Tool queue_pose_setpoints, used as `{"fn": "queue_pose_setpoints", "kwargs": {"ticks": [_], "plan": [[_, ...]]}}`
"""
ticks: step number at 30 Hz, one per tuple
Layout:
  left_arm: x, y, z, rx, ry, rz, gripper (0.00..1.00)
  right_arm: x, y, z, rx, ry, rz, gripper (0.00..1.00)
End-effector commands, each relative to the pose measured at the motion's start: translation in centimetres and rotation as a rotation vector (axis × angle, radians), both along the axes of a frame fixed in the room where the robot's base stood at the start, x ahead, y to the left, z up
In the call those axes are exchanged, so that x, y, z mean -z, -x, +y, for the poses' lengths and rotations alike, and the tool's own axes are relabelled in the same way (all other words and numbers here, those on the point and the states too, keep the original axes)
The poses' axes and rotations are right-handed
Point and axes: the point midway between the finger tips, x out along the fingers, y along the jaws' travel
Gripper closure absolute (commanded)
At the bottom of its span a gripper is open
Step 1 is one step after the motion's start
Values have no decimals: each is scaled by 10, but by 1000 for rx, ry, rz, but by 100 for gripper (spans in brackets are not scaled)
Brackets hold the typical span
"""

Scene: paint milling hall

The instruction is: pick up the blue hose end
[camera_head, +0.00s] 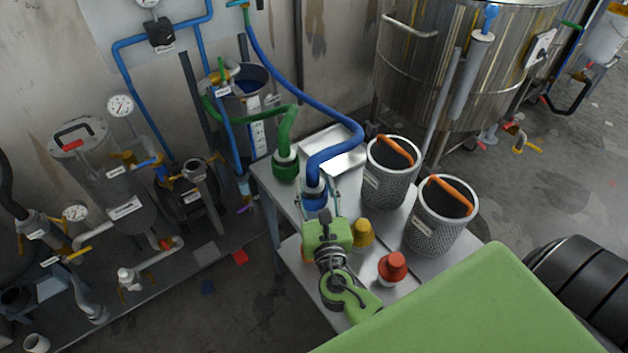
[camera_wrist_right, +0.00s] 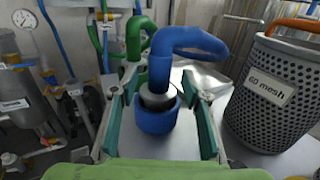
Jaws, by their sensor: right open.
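The blue hose end (camera_head: 314,193) has a blue collar with a grey neck and stands upright on the metal table (camera_head: 262,172). Its blue hose (camera_head: 333,150) bends over and climbs to the wall pipes. My right gripper (camera_head: 318,203) is open at the hose end, on its near side. In the right wrist view, the blue collar (camera_wrist_right: 157,118) is between the two open fingers (camera_wrist_right: 162,95), with a visible gap on each side. My left gripper is not in view.
A green hose end (camera_head: 286,165) stands just left of the blue one. A metal tray (camera_head: 340,160) lies behind. Two mesh baskets with orange handles (camera_head: 388,185) (camera_head: 436,235) stand right. A yellow cap (camera_head: 362,233) and a red cap (camera_head: 392,268) are close to my right gripper.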

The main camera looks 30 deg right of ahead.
Motion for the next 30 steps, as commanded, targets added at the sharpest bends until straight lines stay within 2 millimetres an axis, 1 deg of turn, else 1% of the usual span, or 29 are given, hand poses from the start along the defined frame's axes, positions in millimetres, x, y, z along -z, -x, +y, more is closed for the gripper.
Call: {"fn": "queue_pose_setpoints", "kwargs": {"ticks": [1, 2, 6, 9, 15, 16, 17, 18, 21, 30], "plan": [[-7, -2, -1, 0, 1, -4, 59, -6, -9, -3, 1, 1, -3, 57], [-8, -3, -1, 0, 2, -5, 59, -7, -14, -4, 2, 1, -3, 57], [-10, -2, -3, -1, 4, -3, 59, -5, -31, -10, 1, 2, -2, 57], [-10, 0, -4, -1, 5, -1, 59, -4, -36, -12, 1, 1, -1, 57], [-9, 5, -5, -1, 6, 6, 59, -4, -37, -12, 1, 0, -1, 57], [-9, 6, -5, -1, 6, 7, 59, -4, -36, -12, 1, 0, -1, 60], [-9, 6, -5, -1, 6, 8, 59, -4, -37, -12, 1, 0, -1, 68], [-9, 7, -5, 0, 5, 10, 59, -4, -36, -12, 1, 0, -1, 78], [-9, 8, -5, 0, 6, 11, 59, -4, -36, -12, 1, 0, -1, 100], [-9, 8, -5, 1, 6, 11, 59, -6, -37, -12, 1, 2, -5, 100]]}}
